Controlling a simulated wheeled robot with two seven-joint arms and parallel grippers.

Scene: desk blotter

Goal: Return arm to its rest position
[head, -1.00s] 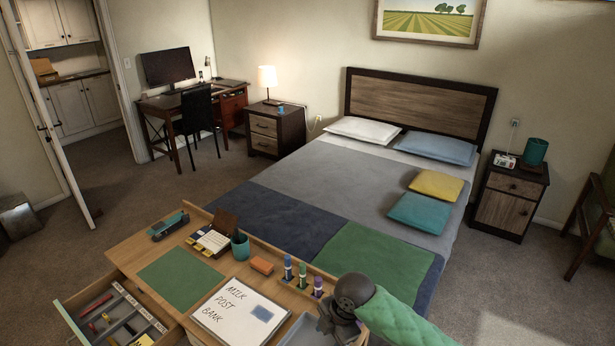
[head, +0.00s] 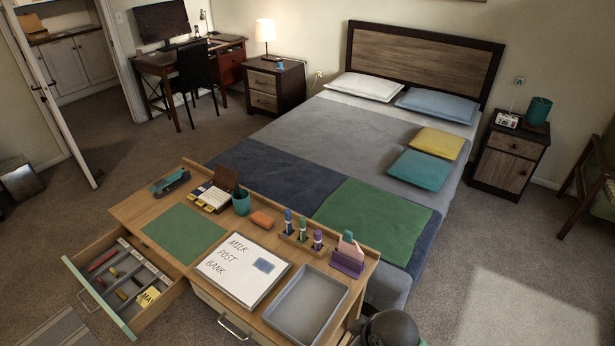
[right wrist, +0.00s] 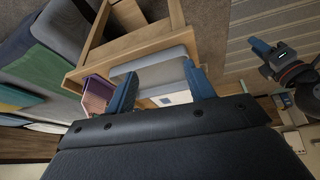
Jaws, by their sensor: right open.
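My right gripper (right wrist: 160,88) shows in the right wrist view with its two blue fingers wide apart and nothing between them. It is not in the head view, where only a rounded grey part of my right arm (head: 390,330) shows at the bottom edge, below the desk's right corner. A dark part with a blue tip (right wrist: 262,48) at the right of the wrist view looks like my left gripper; its jaws are too unclear to read. The desk (head: 160,236) lies in front of me, and the arm part looks clear of its top.
The desk holds a grey tray (head: 329,318), a whiteboard (head: 222,270), a purple holder (head: 346,264), markers (head: 302,229), a teal cup (head: 241,202) and a green blotter (head: 180,233). An open drawer (head: 92,284) juts out at left. The bed (head: 290,140) stands behind.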

